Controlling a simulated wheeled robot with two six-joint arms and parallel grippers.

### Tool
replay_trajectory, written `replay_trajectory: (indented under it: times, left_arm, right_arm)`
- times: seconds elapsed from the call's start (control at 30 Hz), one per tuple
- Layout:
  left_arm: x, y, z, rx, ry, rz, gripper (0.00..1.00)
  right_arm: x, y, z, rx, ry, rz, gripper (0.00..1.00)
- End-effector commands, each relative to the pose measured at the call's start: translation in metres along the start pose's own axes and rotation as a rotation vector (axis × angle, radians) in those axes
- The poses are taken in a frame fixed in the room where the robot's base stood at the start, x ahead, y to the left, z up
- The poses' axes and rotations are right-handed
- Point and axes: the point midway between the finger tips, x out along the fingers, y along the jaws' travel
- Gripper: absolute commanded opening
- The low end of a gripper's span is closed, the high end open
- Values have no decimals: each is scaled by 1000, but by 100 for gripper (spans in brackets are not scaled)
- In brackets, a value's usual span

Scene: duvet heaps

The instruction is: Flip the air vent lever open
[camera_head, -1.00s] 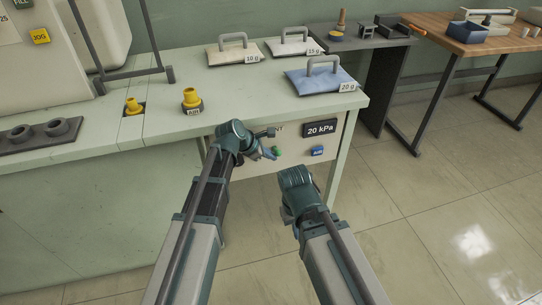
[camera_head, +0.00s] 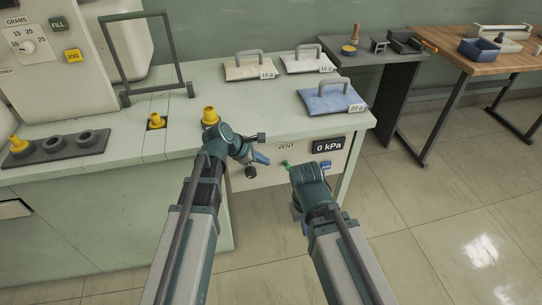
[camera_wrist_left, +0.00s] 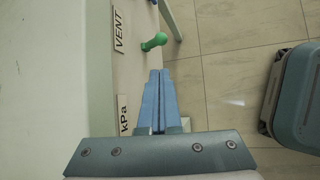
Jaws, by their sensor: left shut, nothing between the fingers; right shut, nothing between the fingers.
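The air vent lever (camera_head: 285,164) has a green knob and sits on the front panel under the VENT label (camera_head: 287,147). It also shows in the left wrist view (camera_wrist_left: 154,42), sticking out from the panel. My left gripper (camera_head: 263,159) is just left of the lever in the head view, its blue fingers shut and empty. In the left wrist view the shut fingertips (camera_wrist_left: 158,76) point at the lever with a small gap. My right gripper (camera_head: 298,205) hangs in front of the bench, lower right of the lever; its fingers are mostly hidden.
The pressure display (camera_head: 328,145) reads 0 kPa, above a blue AIR button (camera_head: 325,166). Floor is open at the right.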

Motion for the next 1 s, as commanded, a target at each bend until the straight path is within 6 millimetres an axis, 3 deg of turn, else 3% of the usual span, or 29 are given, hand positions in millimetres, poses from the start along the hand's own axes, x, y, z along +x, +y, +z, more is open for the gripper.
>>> replay_trajectory:
  times: [0.2, 0.8, 0.93, 1.0]
  left_arm:
    - [-16, -1, 0, 0, 1, -3, 0]
    - [-16, -2, 0, 6, 3, -5, 0]
    - [-13, -20, 3, 133, 31, -44, 0]
    - [-9, -41, 6, 295, 64, -98, 0]
  right_arm:
    - [-12, 1, 1, 0, 0, 0, 0]
    - [-12, 1, 1, 0, 0, 0, 0]
    - [-12, 1, 1, 0, 0, 0, 0]
    - [-12, 1, 1, 0, 0, 0, 0]
